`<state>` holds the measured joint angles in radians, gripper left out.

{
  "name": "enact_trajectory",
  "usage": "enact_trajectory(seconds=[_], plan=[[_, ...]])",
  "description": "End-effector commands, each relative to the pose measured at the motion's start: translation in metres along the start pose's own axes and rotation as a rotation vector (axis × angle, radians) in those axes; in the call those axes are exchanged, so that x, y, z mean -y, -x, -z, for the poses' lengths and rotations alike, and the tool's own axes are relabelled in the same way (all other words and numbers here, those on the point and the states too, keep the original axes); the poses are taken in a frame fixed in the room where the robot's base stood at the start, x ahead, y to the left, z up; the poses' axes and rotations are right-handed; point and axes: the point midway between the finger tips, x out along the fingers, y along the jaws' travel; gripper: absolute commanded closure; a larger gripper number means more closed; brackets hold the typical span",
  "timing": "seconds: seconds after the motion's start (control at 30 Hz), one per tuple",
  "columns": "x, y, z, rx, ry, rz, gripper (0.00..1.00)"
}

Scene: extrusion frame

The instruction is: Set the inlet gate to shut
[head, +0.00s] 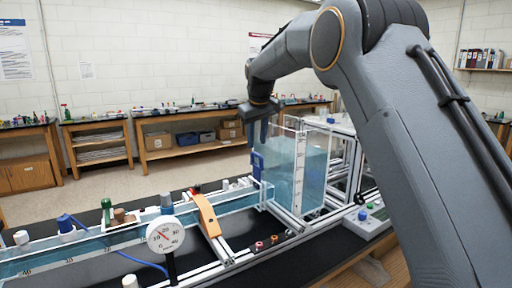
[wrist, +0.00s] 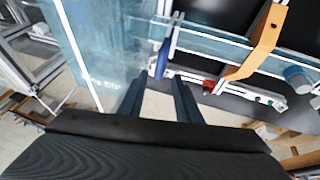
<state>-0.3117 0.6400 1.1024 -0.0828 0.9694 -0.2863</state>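The inlet gate (head: 258,162) is a small blue plate standing where the long clear channel (head: 120,236) meets the clear water tank (head: 312,170). In the wrist view the blue gate (wrist: 162,60) shows edge-on, just beyond my fingertips and roughly in line with the gap between them. My gripper (head: 257,140) points down above the gate in the head view. In the wrist view my gripper (wrist: 158,92) has its two dark fingers apart, with only floor visible between them. I cannot tell how far the gate is raised; its lower part is hard to make out.
An orange bracket (head: 207,215) spans the channel, and a round dial gauge (head: 165,236) stands in front of it. A grey control box (head: 368,218) sits right of the tank. The tank's upright frame stands close to my gripper. Back benches are farther away.

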Motion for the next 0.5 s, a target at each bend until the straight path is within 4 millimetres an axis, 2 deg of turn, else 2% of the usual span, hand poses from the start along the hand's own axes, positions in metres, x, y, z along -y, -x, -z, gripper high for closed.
enact_trajectory(seconds=[0.1,0.3,0.5], plan=[[0.000,-0.018,0.000,0.002,-0.001,0.001,0.69],[-0.001,-0.042,-0.001,0.002,-0.001,0.000,0.69],[-0.001,-0.050,-0.001,0.000,-0.002,-0.001,0.69]])
